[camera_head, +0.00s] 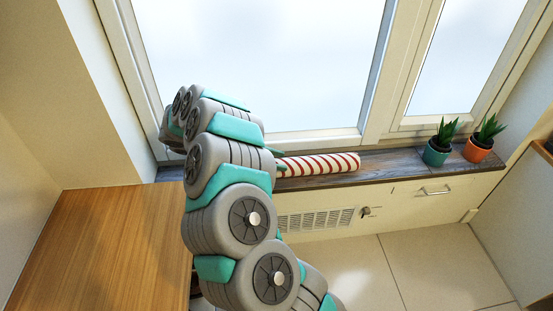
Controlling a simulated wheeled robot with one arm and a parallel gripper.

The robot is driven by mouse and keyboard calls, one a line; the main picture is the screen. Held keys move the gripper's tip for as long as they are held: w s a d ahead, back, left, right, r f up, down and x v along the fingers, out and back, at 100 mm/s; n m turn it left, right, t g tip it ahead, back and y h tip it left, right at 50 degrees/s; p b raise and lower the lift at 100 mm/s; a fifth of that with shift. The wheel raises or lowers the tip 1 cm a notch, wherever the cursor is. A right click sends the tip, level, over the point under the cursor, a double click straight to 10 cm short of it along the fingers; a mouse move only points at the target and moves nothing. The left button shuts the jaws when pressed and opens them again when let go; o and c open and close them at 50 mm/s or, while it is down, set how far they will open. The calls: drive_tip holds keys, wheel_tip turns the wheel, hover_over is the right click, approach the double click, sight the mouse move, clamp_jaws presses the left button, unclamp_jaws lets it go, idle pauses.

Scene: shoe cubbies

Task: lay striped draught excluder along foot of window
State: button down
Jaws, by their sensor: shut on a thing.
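The striped draught excluder (325,164) is a white roll with red slanting stripes. It lies over the dark wooden sill, along the foot of the window (255,60). Its right end is free and its left end is hidden behind my arm. My gripper (279,162) is mostly hidden by the arm; only a small teal part shows at the excluder's left visible end, where it is shut on it. Whether the excluder fully rests on the sill (385,163) I cannot tell.
Two potted plants, one in a teal pot (437,153) and one in an orange pot (478,149), stand on the sill at right. A wooden top (110,240) is at left. A vent grille (315,219) and a drawer handle (436,191) are below the sill.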

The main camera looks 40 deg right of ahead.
drive_tip(key=shift+f, duration=0.35)
unclamp_jaws()
